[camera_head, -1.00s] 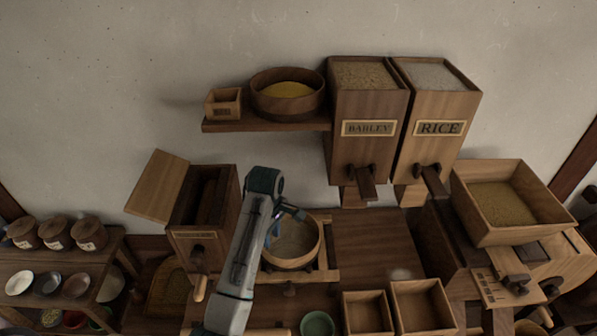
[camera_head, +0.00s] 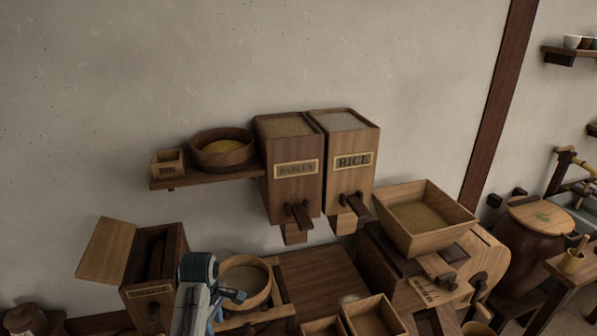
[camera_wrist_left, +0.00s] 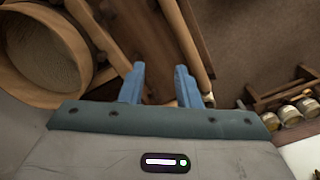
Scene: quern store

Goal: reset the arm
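My left arm rises from the bottom of the head view, left of centre. Its gripper (camera_head: 224,304) is beside the left rim of a round wooden sieve (camera_head: 262,290), partly covering it. In the left wrist view the two blue fingers (camera_wrist_left: 160,86) stand apart with nothing visible between them. The sieve shows there at the upper left (camera_wrist_left: 88,62), apart from the fingers. My right gripper is not in view.
An open-lidded wooden box (camera_head: 150,302) stands left of the arm. Barley (camera_head: 284,178) and rice (camera_head: 348,190) bins hang on the wall, beside a shelf (camera_head: 205,178) with a bowl. A grain hopper (camera_head: 432,243) stands at right. Wall space above is clear.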

